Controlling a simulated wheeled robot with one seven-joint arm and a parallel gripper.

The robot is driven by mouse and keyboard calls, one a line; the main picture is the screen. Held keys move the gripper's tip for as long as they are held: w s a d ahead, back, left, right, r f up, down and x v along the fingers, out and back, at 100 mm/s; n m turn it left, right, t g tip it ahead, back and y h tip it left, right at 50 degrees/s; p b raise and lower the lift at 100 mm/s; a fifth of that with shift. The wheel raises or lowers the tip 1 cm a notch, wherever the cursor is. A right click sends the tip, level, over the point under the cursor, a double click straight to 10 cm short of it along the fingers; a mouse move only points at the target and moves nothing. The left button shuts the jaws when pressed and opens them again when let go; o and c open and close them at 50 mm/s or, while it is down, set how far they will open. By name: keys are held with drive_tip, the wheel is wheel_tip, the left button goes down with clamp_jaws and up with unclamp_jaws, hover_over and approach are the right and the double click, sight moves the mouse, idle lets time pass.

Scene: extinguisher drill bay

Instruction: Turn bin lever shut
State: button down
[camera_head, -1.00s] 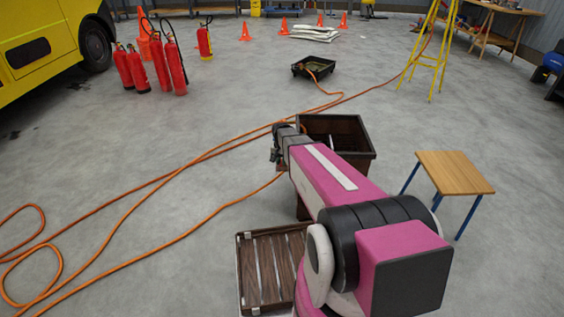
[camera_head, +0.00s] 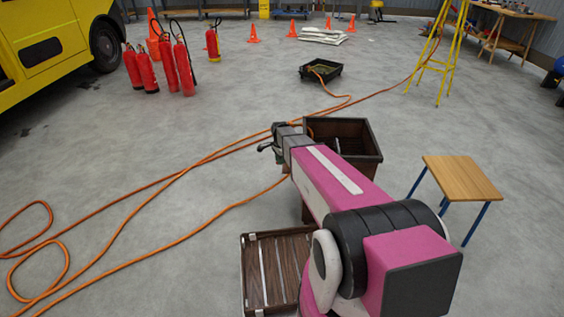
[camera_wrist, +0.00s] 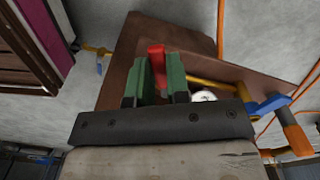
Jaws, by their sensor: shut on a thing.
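My gripper (camera_wrist: 160,78) has two green fingers shut on a red lever (camera_wrist: 157,56), which stands up between them. Behind it is the brown side of the bin (camera_wrist: 203,70), with a yellow pipe (camera_wrist: 205,84) and a round white part running close to the fingers. In the head view my gripper (camera_head: 268,146) is at the left side of the open dark-brown bin (camera_head: 372,155). The lever is too small to make out there, and my arm covers part of the bin.
A blue handle with an orange-brown end (camera_wrist: 268,104) is right of the fingers. A slatted brown crate (camera_head: 249,270) lies beside my arm. A small wooden table (camera_head: 462,177) stands at right. Orange hose (camera_head: 150,235) crosses the floor at left.

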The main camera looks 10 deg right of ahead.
drive_tip(key=shift+w+m, duration=0.45)
drive_tip(key=shift+m, duration=0.5)
drive_tip(key=shift+w+m, duration=0.4)
drive_tip(key=shift+m, duration=0.5)
drive_tip(key=shift+w+m, duration=0.45)
drive_tip(key=shift+m, duration=0.5)
drive_tip(key=c, duration=1.1)
unclamp_jaws()
wheel_tip(320, 180, up, 11)
drive_tip(key=shift+f, duration=0.1)
